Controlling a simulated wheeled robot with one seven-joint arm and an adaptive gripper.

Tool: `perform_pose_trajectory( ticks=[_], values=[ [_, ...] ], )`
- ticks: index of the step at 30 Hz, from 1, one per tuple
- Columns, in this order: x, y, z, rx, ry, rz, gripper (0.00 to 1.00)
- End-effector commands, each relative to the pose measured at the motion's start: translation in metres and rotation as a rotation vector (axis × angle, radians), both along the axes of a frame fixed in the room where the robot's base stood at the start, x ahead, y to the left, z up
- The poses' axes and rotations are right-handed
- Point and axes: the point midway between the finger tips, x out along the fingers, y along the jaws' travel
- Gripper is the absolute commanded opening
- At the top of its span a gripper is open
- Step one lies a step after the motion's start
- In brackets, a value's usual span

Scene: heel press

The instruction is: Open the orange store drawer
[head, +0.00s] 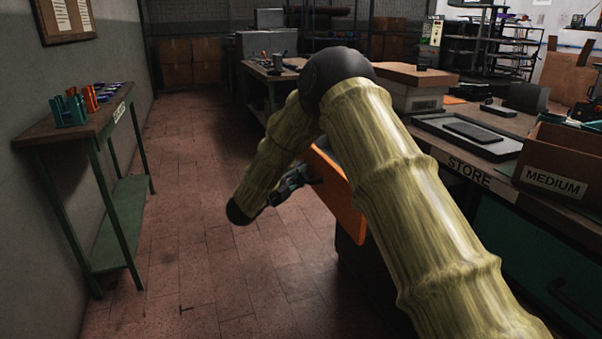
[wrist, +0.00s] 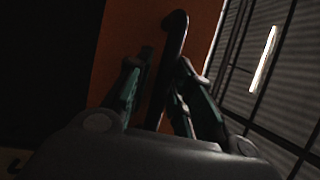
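The orange drawer front (head: 340,195) stands out from the front of the bench at centre, partly hidden behind my arm. In the wrist view the orange face (wrist: 121,42) fills the middle, with a long dark bar handle (wrist: 175,35) on it. My gripper (wrist: 165,62) is at this handle. Its two fingers lean inward on either side of the bar, the right one close against it. They look closed on the handle, though the picture is dark. In the head view my gripper (head: 294,183) is at the outer side of the orange front. The drawer's inside is mostly hidden.
The bench with the STORE label (head: 468,170) runs along the right and carries a MEDIUM box (head: 560,165) and a dark tray (head: 450,128). A green drawer (head: 535,262) is below. A narrow table (head: 50,130) stands at the left wall. The tiled floor (head: 200,240) between is clear.

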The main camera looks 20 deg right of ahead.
Motion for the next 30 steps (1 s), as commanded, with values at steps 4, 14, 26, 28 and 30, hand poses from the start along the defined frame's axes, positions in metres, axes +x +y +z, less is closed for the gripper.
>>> perform_pose_trajectory(
  ticks=[4,14,26,28,30],
  values=[
    [0.000,0.000,0.001,-0.001,-0.001,0.000,0.23],
    [-0.008,0.025,-0.004,-0.001,-0.001,0.004,0.23],
    [-0.034,0.088,-0.016,-0.001,0.000,0.002,0.23],
    [-0.037,0.096,-0.017,-0.001,0.000,0.002,0.23],
    [-0.040,0.102,-0.019,0.000,0.000,0.001,0.23]
  ],
)
